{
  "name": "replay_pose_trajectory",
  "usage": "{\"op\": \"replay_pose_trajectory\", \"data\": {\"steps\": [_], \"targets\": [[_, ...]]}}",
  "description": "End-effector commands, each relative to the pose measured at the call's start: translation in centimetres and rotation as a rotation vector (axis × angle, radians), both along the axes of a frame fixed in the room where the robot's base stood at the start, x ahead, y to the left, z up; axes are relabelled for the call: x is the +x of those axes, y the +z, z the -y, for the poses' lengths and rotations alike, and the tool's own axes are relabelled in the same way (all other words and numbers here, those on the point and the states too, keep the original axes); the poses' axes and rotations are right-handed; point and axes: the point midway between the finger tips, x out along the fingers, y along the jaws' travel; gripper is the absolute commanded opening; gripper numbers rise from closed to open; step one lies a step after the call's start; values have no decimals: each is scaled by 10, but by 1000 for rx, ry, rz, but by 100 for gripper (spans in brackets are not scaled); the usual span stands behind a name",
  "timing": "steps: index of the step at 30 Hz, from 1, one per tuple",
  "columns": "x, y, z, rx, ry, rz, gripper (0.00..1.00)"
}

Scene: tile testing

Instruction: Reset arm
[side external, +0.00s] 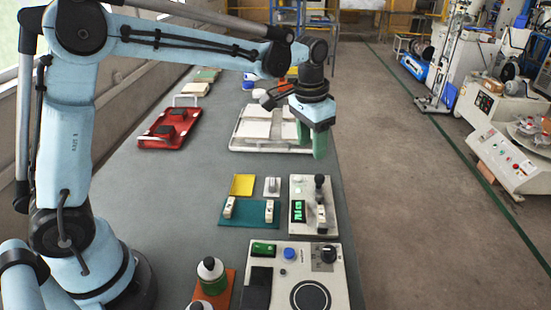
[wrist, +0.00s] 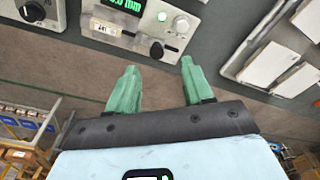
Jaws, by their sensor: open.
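My gripper (side external: 320,148) hangs from the blue arm above the right edge of the grey bench, beside the right end of a white tray (side external: 238,148) in the side view. In the wrist view its two green fingers (wrist: 158,68) are spread apart with nothing between them. The fingers point toward a pale measuring device (wrist: 143,38) with a lit green display. That device also stands on the bench in the side view (side external: 300,226), nearer the camera than the gripper. The white tray holds pale tiles (wrist: 268,62), seen at the right in the wrist view.
A red tray (side external: 150,142) with dark blocks lies at the left. Bare bench lies left of the fixture.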

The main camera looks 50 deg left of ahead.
Motion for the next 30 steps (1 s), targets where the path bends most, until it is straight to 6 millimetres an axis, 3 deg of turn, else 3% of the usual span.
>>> {"op": "replay_pose_trajectory", "data": {"steps": [6,13,24,30], "targets": [[-43,26,-13,-14,52,123,51],[-88,36,-24,-31,106,251,51],[-153,19,-36,-59,184,446,51],[-168,8,-39,-68,205,504,51]]}}
